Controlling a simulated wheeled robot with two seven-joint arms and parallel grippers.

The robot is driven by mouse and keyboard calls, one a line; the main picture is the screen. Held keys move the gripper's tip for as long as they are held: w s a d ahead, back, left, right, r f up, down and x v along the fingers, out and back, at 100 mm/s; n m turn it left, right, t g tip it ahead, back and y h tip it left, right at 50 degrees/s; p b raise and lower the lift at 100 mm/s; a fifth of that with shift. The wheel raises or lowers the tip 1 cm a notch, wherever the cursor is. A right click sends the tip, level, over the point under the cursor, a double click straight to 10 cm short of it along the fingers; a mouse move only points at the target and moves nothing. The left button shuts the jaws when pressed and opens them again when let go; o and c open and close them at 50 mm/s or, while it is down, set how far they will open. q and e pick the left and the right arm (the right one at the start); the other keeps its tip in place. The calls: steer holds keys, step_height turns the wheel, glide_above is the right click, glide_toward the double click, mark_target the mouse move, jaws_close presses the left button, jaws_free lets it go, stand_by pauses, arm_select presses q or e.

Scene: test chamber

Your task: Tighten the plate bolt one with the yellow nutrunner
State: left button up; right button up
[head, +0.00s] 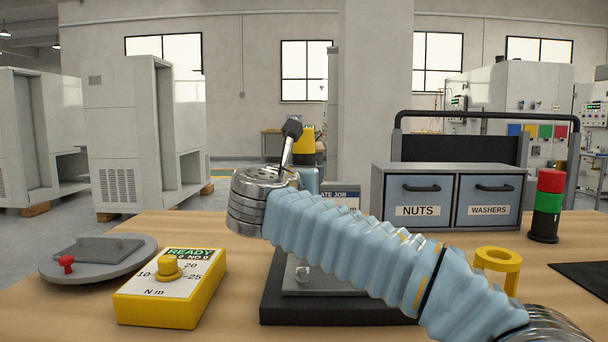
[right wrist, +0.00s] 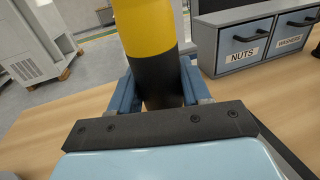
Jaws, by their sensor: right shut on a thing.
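The yellow nutrunner (head: 304,140) shows its yellow top behind my right arm in the head view. In the right wrist view the nutrunner (right wrist: 146,28) stands between the fingers, yellow above and black below. My right gripper (right wrist: 158,88) is shut on its black part. The gripper itself is hidden by my arm in the head view. The grey plate (head: 325,288) lies on a dark base (head: 335,313) under my arm. A bolt (head: 302,273) shows at its left; the rest of the plate is largely covered. The tool's lower end is hidden. My left gripper is not in view.
A yellow controller box (head: 160,300) reads READY. A grey disc (head: 55,280) with a red knob is left. A yellow ring holder (head: 483,262) and a red-green stack light (head: 546,210) stand right. NUTS and WASHERS drawers (head: 445,170) are behind. The front-left wood is bare.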

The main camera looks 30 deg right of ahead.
steer(key=shift+f+b, duration=0.3)
steer(key=shift+f, duration=0.15)
stand_by(0.6)
steer(key=shift+f+p, duration=0.2)
steer(key=shift+p, duration=0.5)
stand_by(1.1)
